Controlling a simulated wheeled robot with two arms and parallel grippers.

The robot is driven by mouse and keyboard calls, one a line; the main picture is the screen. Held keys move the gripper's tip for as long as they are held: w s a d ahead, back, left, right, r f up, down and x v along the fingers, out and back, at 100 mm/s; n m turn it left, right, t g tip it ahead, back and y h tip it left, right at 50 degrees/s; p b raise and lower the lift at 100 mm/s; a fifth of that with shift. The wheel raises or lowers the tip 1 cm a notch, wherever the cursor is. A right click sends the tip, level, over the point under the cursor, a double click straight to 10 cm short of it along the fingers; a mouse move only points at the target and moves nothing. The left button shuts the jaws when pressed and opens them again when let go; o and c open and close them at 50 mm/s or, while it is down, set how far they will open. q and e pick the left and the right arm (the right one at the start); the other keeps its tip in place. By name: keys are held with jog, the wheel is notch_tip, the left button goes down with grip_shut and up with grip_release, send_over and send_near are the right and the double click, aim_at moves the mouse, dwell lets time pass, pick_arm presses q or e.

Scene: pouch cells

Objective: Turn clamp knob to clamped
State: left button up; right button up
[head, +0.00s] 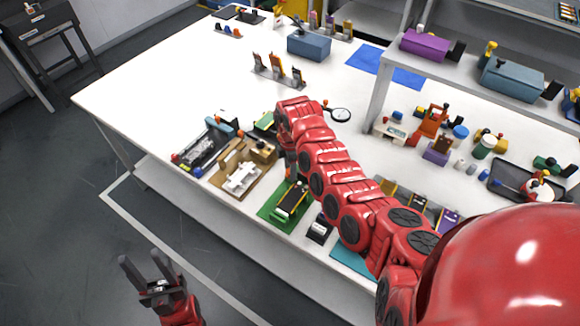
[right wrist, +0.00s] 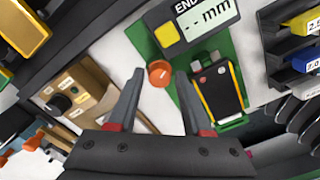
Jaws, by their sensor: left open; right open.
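My right gripper (right wrist: 160,76) is open and empty in the right wrist view. An orange round knob (right wrist: 160,73) appears between its fingertips, beside a green base; I cannot tell how far below the tips it lies. A tan block (right wrist: 88,88) with a black knob (right wrist: 62,103) and small unreadable labels is left of the fingers. Which knob is the clamp knob is not legible. In the head view the tan fixture (head: 225,183) stands left of my right arm, whose gripper is mostly hidden. My left gripper (head: 143,262) is open and empty, off the table's front edge.
The green mat (head: 269,213) lies below my right arm. A black tray (head: 203,149) is left of the tan fixture.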

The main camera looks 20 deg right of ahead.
grip_shut()
jog(key=m+b, duration=0.1)
jog(key=m, duration=0.1)
jog(key=shift+w+f+m+b, duration=0.1)
jog(key=shift+f+m+b, duration=0.05)
jog(key=shift+m+b, duration=0.5)
jog(key=shift+m, duration=0.25)
jog(key=shift+r+m, duration=0.2)
jog(key=shift+m, duration=0.3)
